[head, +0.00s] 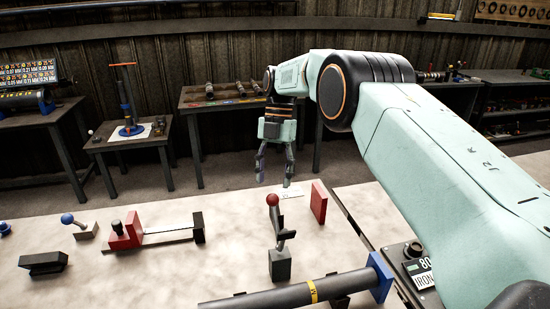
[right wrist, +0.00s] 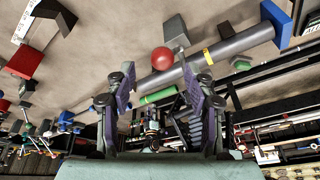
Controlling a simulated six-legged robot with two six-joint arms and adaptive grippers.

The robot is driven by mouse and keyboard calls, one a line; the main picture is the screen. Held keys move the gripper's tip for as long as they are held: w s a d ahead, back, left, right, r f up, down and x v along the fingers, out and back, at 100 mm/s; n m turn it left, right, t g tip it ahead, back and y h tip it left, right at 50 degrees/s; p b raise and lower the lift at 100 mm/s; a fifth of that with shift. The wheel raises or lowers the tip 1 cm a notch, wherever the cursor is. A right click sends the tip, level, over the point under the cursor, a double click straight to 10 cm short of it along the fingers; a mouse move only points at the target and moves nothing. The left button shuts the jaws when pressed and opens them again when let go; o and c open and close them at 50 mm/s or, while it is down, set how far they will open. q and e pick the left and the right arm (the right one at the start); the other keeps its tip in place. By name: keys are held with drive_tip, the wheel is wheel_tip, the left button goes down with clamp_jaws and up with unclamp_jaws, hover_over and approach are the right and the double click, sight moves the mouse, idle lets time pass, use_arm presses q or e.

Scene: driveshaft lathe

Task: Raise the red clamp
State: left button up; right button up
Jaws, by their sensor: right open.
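The clamp with a red ball knob (head: 272,199) stands on the pale bench, its lever rising from a grey block (head: 280,265). The ball is uppermost. My right gripper (head: 275,179) hangs fingers down just above and behind the ball in the head view, open and empty. In the right wrist view the red ball (right wrist: 163,58) shows between and beyond the open fingertips of the right gripper (right wrist: 158,80), apart from them. The exact gap cannot be told. My left gripper is not in view.
A dark shaft (head: 275,299) with a yellow band and blue end lies at the bench front. A red plate (head: 319,202) stands right of the clamp. A red block with a bar (head: 125,232) and a blue-knobbed lever (head: 67,218) are at left. Bench space between is clear.

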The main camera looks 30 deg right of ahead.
drive_tip(key=v, duration=0.5)
drive_tip(key=shift+s+d+r, duration=0.1)
drive_tip(key=shift+s+r, duration=0.05)
drive_tip(key=shift+s, duration=0.05)
drive_tip(key=shift+w, duration=0.2)
idle(0.3)
drive_tip(key=shift+s, duration=0.2)
